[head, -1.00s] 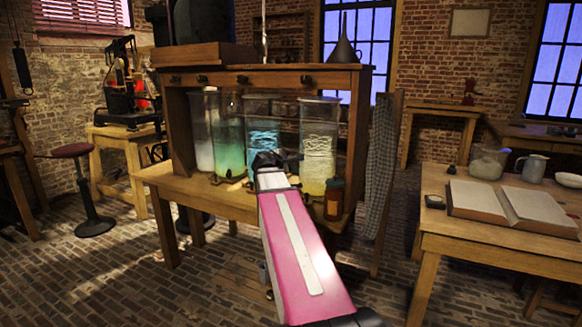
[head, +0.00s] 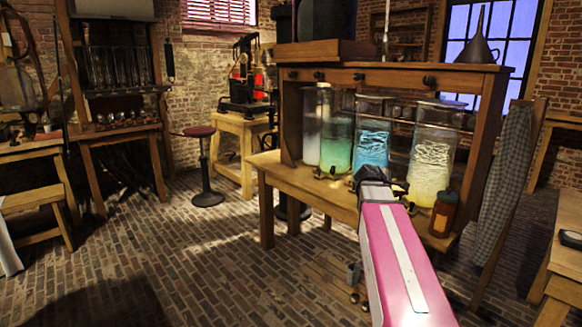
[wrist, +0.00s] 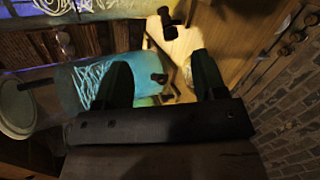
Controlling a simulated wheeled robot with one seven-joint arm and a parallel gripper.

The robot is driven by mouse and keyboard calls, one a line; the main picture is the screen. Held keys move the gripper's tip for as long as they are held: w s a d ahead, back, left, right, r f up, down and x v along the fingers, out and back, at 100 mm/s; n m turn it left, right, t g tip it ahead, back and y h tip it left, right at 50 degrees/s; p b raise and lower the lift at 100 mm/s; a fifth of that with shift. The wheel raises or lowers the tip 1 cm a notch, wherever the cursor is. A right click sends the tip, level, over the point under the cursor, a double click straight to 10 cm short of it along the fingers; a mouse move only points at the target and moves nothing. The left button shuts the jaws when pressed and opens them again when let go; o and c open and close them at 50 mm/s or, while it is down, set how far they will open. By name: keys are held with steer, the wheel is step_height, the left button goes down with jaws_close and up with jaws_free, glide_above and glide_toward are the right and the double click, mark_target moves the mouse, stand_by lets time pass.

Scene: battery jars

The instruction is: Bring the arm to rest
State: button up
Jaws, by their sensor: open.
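My arm, with its magenta and white link, reaches forward from the lower right in the head view. Its end is in front of the wooden cabinet with the glass jars. My gripper (wrist: 160,82) shows in the wrist view with two dark fingers spread apart and nothing between them. The blue jar (head: 372,132) stands just behind my gripper in the head view, and the same jar lies sideways in the wrist picture (wrist: 78,80). The fingertips are hard to see in the head view. I cannot tell how far the gripper is from the jar.
A yellowish jar (head: 433,150), a green jar (head: 337,145) and an amber bottle (head: 444,214) stand on the cabinet's table. A stool (head: 207,165) and a bench (head: 108,139) are to the left. The brick floor (head: 150,235) at front left is clear.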

steer(key=s+a+f+m+g+y, duration=0.2)
steer(key=s+a+f+m+y, duration=0.1)
steer(key=s+a+f, duration=0.3)
steer(key=s+a+f+m+g+y, duration=0.2)
steer(key=s+a+f+m+y, duration=0.2)
steer(key=a+f, duration=0.6)
steer(key=s+a+f+m+g+y, duration=0.3)
steer(key=s+a+f, duration=0.5)
steer(key=f, duration=0.5)
steer(key=shift+s+a+f+m+y, duration=0.3)
steer(key=shift+s+a+m+y, duration=0.05)
steer(key=shift+m+y, duration=0.05)
